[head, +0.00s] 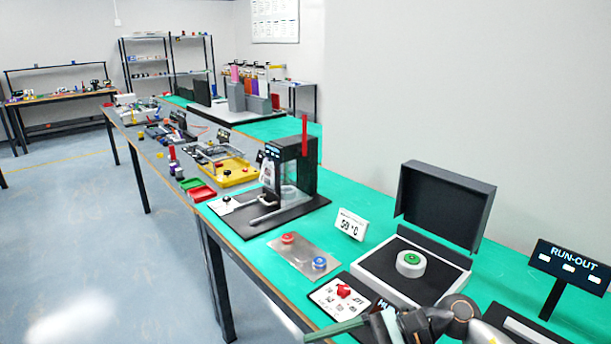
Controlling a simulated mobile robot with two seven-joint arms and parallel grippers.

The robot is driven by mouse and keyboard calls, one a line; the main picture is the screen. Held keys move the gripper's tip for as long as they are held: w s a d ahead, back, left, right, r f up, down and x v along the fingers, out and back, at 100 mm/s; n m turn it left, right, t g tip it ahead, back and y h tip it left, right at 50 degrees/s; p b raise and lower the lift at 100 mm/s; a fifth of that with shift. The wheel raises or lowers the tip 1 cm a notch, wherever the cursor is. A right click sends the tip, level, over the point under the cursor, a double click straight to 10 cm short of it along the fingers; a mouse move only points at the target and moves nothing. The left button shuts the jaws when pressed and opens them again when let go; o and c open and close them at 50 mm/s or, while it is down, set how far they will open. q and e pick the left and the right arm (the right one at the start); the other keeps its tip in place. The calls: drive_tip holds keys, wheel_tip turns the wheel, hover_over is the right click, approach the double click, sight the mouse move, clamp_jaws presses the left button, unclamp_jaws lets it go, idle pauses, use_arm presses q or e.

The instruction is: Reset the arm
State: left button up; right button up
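A grey jointed arm end, which looks like my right gripper (388,325), comes in at the bottom right, low over the front of the green bench (375,262). Its fingertips are partly cut off by the lower edge, and I cannot tell whether they are open or shut. A thin green bar (338,329) shows just left of it; I cannot tell if it is held. My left gripper is not in view.
Near the arm are a white panel with a red knob (343,291), an open black-lidded box (443,207) holding a white round piece with a green top (411,263), and a RUN-OUT sign (569,265). A metal plate (305,257) and a dark machine (292,166) stand farther back. Open floor lies left.

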drive_tip(key=w+d+f+m+t, duration=0.1)
drive_tip(key=w+d+m+t, duration=0.1)
drive_tip(key=m+t, duration=1.05)
drive_tip(key=w+d+f+m+t, duration=0.15)
drive_tip(key=m+t, duration=0.35)
drive_tip(key=m, duration=1.4)
drive_tip(key=s+d+f+m+g+h, duration=0.1)
drive_tip(key=s+d+f+m+h, duration=0.1)
drive_tip(key=d+f+m+h, duration=0.4)
drive_tip(key=s+d+f+m+h, duration=0.1)
drive_tip(key=s+f+m+h, duration=0.25)
drive_tip(key=f+m, duration=0.65)
drive_tip(key=s+d+f+m+g+h, duration=0.2)
drive_tip(key=s+f+m+g, duration=0.3)
drive_tip(key=s+f+m, duration=0.4)
drive_tip(key=shift+s+d+f+h, duration=0.35)
drive_tip(key=shift+s+d+f, duration=0.15)
drive_tip(key=shift+s, duration=0.55)
drive_tip(key=shift+m+g, duration=0.25)
